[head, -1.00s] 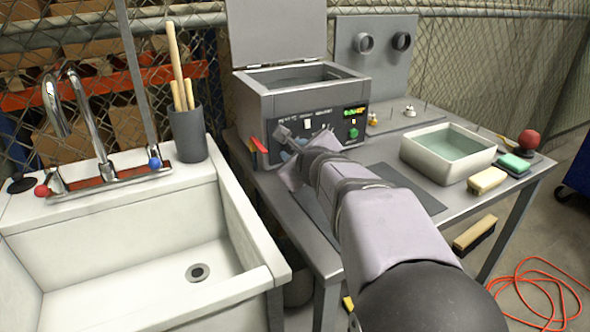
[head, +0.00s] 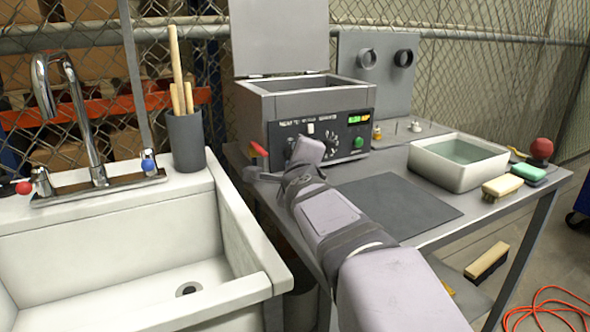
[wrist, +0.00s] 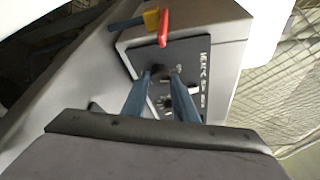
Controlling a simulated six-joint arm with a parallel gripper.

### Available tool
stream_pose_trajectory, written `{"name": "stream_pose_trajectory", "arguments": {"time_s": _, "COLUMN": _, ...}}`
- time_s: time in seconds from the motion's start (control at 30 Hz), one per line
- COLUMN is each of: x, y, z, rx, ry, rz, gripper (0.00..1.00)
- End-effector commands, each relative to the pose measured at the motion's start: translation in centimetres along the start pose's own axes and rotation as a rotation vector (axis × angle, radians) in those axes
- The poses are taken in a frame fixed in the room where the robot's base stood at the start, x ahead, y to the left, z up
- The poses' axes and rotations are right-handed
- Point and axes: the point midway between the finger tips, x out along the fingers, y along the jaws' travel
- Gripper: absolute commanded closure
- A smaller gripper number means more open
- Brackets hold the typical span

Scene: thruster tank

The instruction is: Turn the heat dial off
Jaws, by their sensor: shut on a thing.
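The heated cleaner (head: 290,106) is a grey box with an open lid at the back of the bench. Its black front panel (head: 345,137) has a lit green and orange display (head: 358,118). In the wrist view, my gripper (wrist: 161,74) reaches the panel (wrist: 190,65), its two blue-grey fingers shut on a dark dial (wrist: 160,71) near the red handle. This looks like the heat dial, but its label is unreadable. A second dial with white scale marks (wrist: 165,103) lies between the fingers, closer to my wrist. In the head view my arm hides the gripped dial.
A green button (head: 359,143) is on the panel's right. A white sink (head: 90,225) stands left; a water-filled tub (head: 455,176) sits right. The dark mat (head: 400,206) is bare.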

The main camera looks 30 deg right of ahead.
Motion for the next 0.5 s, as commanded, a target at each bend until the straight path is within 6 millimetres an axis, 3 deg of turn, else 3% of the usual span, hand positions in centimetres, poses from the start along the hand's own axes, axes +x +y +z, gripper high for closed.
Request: {"name": "stream_pose_trajectory", "arguments": {"time_s": 0.5, "x": 0.00, "y": 0.26, "z": -0.01, "rx": -0.214, "ry": 0.004, "rz": -0.095, "gripper": 0.96}}
